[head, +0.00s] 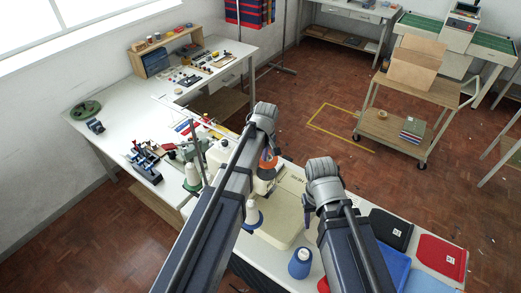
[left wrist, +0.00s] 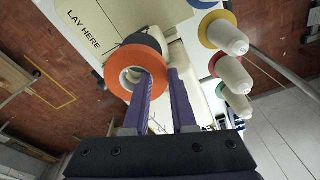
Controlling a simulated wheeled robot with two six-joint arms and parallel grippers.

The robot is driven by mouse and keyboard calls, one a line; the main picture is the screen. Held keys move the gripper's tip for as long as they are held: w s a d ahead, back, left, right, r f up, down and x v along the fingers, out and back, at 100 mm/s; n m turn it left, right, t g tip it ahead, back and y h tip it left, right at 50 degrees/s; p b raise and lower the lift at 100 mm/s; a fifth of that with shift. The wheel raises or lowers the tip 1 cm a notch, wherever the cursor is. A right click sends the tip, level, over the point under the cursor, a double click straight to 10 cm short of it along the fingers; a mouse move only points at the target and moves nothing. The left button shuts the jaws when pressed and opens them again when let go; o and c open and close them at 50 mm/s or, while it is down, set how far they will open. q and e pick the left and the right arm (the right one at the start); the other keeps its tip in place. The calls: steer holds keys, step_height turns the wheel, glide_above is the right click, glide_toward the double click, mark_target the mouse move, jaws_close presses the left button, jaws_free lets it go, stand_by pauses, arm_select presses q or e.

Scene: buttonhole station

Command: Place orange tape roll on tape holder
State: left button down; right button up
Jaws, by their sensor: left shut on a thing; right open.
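The orange tape roll (head: 266,173) is in my left gripper (head: 270,155) above the sewing machine station. In the left wrist view, the roll (left wrist: 113,72) shows its orange face, pale core and dark side. One purple finger of the left gripper (left wrist: 162,78) reaches over the face into the hole and the other lies outside the rim, so it is shut on the roll's wall. My right gripper (head: 308,214) is open and empty, pointing down over the front table. I cannot surely pick out the tape holder; a small dark blue device (head: 95,126) on the left table may be it.
A sewing machine (head: 262,190) stands beneath the left arm, with thread cones (head: 192,174) to its left. A blue cone (head: 300,262) and colored folders (head: 441,257) are on the front table. A "LAY HERE" plate (left wrist: 85,22) shows in the left wrist view. A cart (head: 385,125) stands behind.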

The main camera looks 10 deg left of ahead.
mark_target(260, 175)
arm_select(q)
steer(key=shift+w+a+r, duration=0.1)
steer(key=shift+w+r, duration=0.1)
steer(key=shift+w, duration=0.35)
arm_select(e)
steer(key=shift+w+r, duration=0.15)
steer(key=shift+w, duration=0.2)
arm_select(q)
steer(key=shift+w, duration=0.1)
arm_select(e)
steer(key=shift+a, duration=0.1)
arm_select(q)
steer(key=shift+w+a+f+b, duration=0.1)
steer(key=shift+w+f+b, duration=0.05)
steer(key=shift+f+b, duration=0.35)
steer(key=f+b, duration=0.6)
steer(key=shift+s+f, duration=0.1)
steer(key=shift+s, duration=0.15)
arm_select(e)
step_height(260, 175, down, 7)
steer(key=shift+w, duration=0.2)
arm_select(q)
steer(key=shift+f+b, duration=0.6)
arm_select(e)
steer(key=shift+f, duration=0.65)
